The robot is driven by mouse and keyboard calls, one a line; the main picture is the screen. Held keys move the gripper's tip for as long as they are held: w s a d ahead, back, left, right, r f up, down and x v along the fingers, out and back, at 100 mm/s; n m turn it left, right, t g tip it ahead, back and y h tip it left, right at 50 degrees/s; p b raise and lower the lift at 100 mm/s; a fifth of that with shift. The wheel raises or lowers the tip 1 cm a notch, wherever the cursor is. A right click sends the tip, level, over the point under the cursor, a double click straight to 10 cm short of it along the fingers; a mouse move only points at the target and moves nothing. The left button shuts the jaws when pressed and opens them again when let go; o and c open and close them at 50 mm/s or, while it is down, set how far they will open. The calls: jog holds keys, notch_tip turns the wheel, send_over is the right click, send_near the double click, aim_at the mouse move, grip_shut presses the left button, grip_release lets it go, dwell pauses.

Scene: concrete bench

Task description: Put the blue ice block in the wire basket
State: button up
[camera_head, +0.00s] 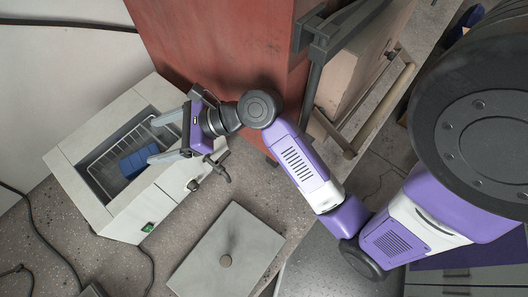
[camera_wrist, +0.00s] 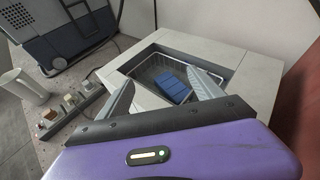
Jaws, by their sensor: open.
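The blue ice block (camera_head: 138,162) lies inside the white wire basket (camera_head: 101,179), which sits in the opening of a pale grey box (camera_head: 70,188). In the wrist view the blue block (camera_wrist: 174,91) rests low in the basket (camera_wrist: 205,66), apart from my fingers. My gripper (camera_head: 152,141) is over the basket's right side in the head view, its two fingers spread and nothing between them. In the wrist view my gripper (camera_wrist: 163,92) shows one finger on each side of the block, above the box's near rim.
A flat grey lid (camera_head: 222,250) with a round knob lies on the bench. A red cabinet (camera_head: 215,45) stands behind my arm. The wrist view shows a white cup (camera_wrist: 30,86), a power strip (camera_wrist: 75,112) and a grey-blue device (camera_wrist: 62,30) on the left. Cables run along the bench.

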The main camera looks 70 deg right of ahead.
jog(key=s+a+f+n+h, duration=0.2)
jog(key=s+f+n+h, duration=0.15)
jog(key=s+n, duration=0.4)
jog(key=s+a+f+n+h, duration=0.1)
jog(key=s+f+n+h, duration=0.1)
jog(key=s+f+n, duration=0.35)
jog(key=s+a+r+n+t, duration=0.2)
jog(key=s+r+n, duration=0.8)
jog(key=s+n, duration=0.4)
jog(key=n, duration=0.3)
jog(key=shift+s+r+n+y, duration=0.2)
jog(key=shift+s+n+y, duration=0.15)
jog(key=shift+n, duration=0.05)
